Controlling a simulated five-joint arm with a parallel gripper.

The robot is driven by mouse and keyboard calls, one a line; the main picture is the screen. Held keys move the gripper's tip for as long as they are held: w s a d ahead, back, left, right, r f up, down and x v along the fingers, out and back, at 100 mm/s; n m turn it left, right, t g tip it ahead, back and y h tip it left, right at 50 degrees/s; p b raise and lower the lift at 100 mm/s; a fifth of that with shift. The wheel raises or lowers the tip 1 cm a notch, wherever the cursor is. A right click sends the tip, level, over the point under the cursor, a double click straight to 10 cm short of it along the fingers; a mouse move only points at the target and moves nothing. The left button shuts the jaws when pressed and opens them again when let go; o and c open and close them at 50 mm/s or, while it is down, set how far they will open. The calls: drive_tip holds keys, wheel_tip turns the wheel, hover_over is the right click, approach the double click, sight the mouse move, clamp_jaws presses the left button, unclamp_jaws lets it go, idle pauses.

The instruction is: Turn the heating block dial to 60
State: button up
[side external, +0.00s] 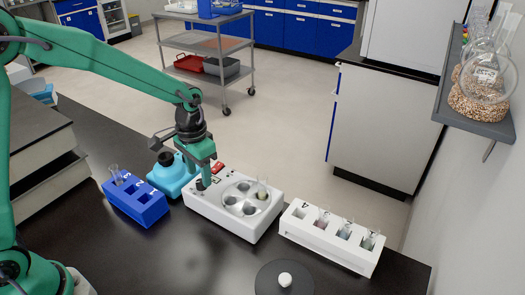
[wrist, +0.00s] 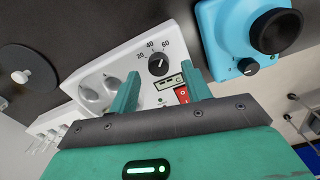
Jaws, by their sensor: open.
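The heating block (side external: 232,205) is a white box with a round metal plate on top. It also shows in the wrist view (wrist: 105,68). Its black dial (wrist: 158,64) has the marks 20, 40 and 60 around it. The dial's pointer is too small to read surely. My gripper (side external: 205,180) is above the block's left end, pointing down. In the wrist view my gripper (wrist: 160,82) is open and empty, with one finger to each side below the dial. The fingers appear apart from the dial. In the side view the gripper partly hides the dial area.
A red switch (wrist: 183,95) is beside the right finger. A blue device (side external: 172,175) with a black top stands close left of the block. A blue rack (side external: 148,208) is farther left. A white rack (side external: 325,243) with several glass vessels stands right. A dark disc (side external: 262,283) lies in front.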

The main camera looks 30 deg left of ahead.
sight(197, 182)
wheel_tip(197, 182, up, 5)
drive_tip(key=shift+r, duration=0.2)
drive_tip(key=shift+r, duration=0.1)
idle(0.4)
drive_tip(key=shift+s+a+r, duration=0.2)
drive_tip(key=shift+s+r, duration=0.15)
drive_tip(key=shift+r, duration=0.05)
drive_tip(key=s+a+r+n+t, duration=0.1)
drive_tip(key=s+r, duration=0.3)
drive_tip(key=s, duration=0.5)
drive_tip(key=s+a+r+n+t, duration=0.1)
drive_tip(key=s+a+r+t, duration=0.3)
drive_tip(key=s, duration=0.5)
drive_tip(key=shift+a+r+t, duration=0.15)
drive_tip(key=shift+r+t, duration=0.15)
drive_tip(key=shift+r, duration=0.15)
